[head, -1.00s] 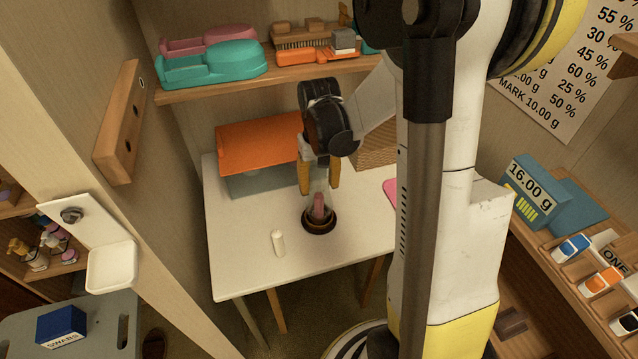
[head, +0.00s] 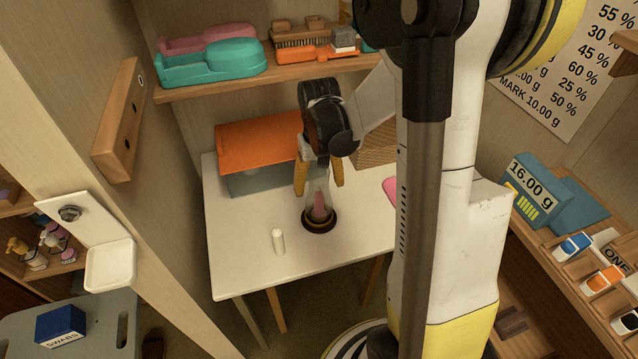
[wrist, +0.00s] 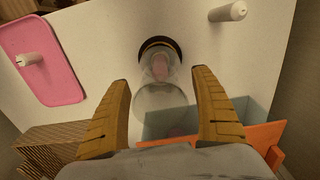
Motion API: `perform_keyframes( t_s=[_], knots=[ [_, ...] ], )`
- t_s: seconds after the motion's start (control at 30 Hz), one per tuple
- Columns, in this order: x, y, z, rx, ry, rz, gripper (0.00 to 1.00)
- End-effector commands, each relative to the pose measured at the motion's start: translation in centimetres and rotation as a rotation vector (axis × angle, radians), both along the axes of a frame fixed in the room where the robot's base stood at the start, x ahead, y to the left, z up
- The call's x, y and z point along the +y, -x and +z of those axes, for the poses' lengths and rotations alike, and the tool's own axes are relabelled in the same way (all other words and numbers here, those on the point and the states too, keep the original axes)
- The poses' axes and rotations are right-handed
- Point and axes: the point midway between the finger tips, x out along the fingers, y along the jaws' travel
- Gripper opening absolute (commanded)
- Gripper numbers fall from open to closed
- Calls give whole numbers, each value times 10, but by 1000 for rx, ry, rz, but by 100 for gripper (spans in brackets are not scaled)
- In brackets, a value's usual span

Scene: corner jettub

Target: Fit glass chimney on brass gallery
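The clear glass chimney (head: 318,188) stands roughly upright over the dark, brass-edged ring of the gallery (head: 319,230) on the white table. A pink piece shows through the glass. In the wrist view the chimney (wrist: 160,100) reaches from the gallery (wrist: 159,41) up towards my gripper. Its lower end appears within the ring; I cannot tell whether it is fully seated. My gripper (head: 320,180) is above the gallery with its yellow fingers on either side of the chimney's upper part. In the wrist view my gripper (wrist: 162,80) is open, with gaps between both fingers and the glass.
A white cylinder (head: 278,242) stands left of the gallery. An orange-topped grey box (head: 255,150) is behind, close to my left finger. A pink mat (wrist: 45,60) and a woven brown box (wrist: 60,150) also lie nearby. The table's front is mostly clear.

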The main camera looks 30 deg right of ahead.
Motion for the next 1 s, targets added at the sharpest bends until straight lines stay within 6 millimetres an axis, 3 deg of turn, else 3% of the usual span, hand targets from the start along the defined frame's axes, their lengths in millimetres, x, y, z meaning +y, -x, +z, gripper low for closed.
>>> perform_keyframes(
  t_s=[0.33, 0.8, 1.0],
  knots=[
    [0, 0, 8, 0, 0, 0, 75],
    [0, 0, 101, 0, 0, 0, 75],
    [0, 0, 119, 0, 0, 0, 75]
  ],
)
